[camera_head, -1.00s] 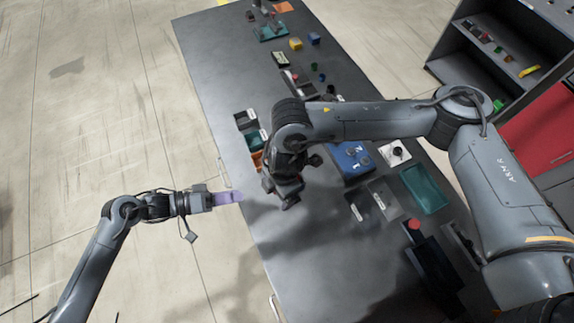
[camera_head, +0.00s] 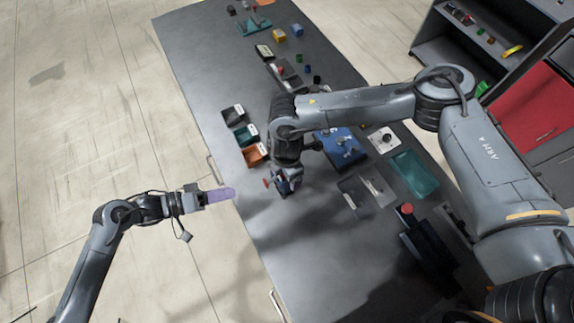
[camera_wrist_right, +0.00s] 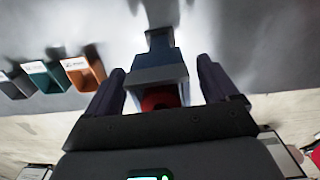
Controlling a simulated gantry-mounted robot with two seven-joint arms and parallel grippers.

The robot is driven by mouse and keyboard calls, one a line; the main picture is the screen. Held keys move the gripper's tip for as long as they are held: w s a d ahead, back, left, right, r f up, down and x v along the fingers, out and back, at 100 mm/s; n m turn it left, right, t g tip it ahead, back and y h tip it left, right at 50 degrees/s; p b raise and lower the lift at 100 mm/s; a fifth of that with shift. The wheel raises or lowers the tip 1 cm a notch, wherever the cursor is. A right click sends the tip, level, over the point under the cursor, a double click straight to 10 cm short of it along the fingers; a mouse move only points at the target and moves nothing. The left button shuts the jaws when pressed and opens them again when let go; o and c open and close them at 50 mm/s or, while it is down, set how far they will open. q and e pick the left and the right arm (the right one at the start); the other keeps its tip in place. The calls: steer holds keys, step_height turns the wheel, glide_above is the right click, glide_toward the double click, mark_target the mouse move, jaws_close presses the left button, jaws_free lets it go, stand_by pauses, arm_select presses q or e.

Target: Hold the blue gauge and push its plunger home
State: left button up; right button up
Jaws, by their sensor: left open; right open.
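The blue gauge (camera_wrist_right: 160,57) shows in the right wrist view, between the two dark fingers of my right gripper (camera_wrist_right: 162,78), with gaps at both sides. A red part (camera_wrist_right: 160,99), which looks like its plunger, shows on the near side, partly hidden by the gripper. In the head view the right gripper (camera_head: 286,182) hangs over the table near its left edge, and a small red part (camera_head: 267,183) shows beside it. It hides most of the gauge there. My left gripper (camera_head: 220,195), with purple fingers, is open and empty by the table's left edge, pointing toward the right gripper.
Black (camera_head: 232,115), teal (camera_head: 246,134) and orange (camera_head: 255,153) bins line the table's left edge. A blue box (camera_head: 340,146), a teal tray (camera_head: 414,175) and a red-buttoned device (camera_head: 407,209) lie to the right. The table's front left is clear.

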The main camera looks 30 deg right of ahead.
steer(key=shift+f, duration=1.1)
steer(key=c, duration=1.5)
arm_select(q)
steer(key=shift+c, duration=0.4)
